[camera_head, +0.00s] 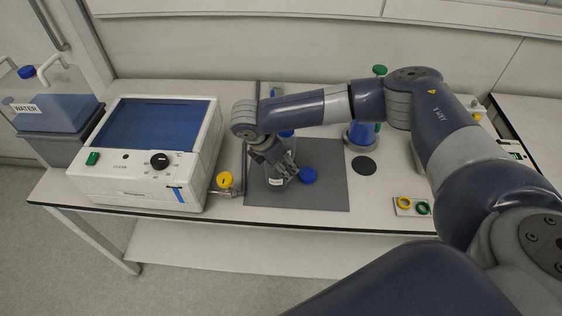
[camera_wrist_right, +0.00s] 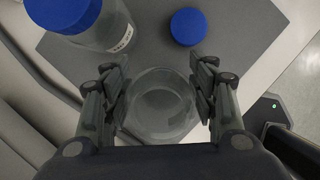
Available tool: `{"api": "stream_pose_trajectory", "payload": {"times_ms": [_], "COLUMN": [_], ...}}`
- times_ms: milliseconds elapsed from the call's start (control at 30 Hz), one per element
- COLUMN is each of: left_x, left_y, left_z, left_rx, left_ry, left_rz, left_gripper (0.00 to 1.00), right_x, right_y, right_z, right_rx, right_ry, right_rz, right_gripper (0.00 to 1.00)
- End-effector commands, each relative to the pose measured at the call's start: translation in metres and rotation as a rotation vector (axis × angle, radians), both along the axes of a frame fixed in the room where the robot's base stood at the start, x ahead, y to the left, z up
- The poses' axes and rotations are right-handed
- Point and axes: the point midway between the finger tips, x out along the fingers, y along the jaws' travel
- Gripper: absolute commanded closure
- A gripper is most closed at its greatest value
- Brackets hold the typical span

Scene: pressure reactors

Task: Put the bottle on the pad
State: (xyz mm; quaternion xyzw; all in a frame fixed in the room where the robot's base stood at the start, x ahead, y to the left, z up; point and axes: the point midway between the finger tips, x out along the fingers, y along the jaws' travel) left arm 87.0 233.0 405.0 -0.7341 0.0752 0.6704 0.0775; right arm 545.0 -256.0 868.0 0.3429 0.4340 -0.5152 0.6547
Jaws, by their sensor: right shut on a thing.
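The grey pad (camera_head: 325,197) lies flat on the bench. My right gripper (camera_head: 285,170) is over its left part, shut around a clear glass bottle (camera_head: 277,182) with a white label. In the right wrist view the round, clear bottle (camera_wrist_right: 160,105) sits between both fingers (camera_wrist_right: 160,92), with no cap showing on it. I cannot tell whether its base touches the pad. A blue cap (camera_head: 307,175) lies on the pad just right of the bottle; it also shows in the right wrist view (camera_wrist_right: 188,27). My left gripper is not in view.
Another clear bottle with a blue cap (camera_wrist_right: 70,12) stands close by, partly hidden by my arm in the head view. A white device with a blue panel (camera_head: 150,130) and a yellow knob (camera_head: 224,180) are left.

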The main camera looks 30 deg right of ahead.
Motion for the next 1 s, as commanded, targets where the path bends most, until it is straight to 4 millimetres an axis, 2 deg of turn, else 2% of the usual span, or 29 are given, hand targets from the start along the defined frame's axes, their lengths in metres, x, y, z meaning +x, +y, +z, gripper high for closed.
{"api": "stream_pose_trajectory", "payload": {"times_ms": [33, 100, 567, 667, 1000], "left_x": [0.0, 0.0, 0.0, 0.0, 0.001], "left_y": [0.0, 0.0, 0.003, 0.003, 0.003], "left_z": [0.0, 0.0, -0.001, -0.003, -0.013], "left_rx": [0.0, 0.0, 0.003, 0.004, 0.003], "left_ry": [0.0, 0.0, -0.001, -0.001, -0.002], "left_rz": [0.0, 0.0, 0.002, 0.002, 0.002], "left_gripper": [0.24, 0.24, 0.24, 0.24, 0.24], "right_x": [0.0, 0.0, 0.0, -0.001, -0.008], "right_y": [0.0, 0.0, 0.002, 0.008, 0.035], "right_z": [-0.001, -0.001, 0.005, 0.017, 0.083], "right_rx": [0.0, 0.0, 0.001, 0.003, 0.002], "right_ry": [0.001, 0.001, -0.001, -0.001, -0.001], "right_rz": [0.001, 0.001, 0.0, 0.002, 0.001], "right_gripper": [0.42, 0.26, 0.26, 0.26, 0.26]}}
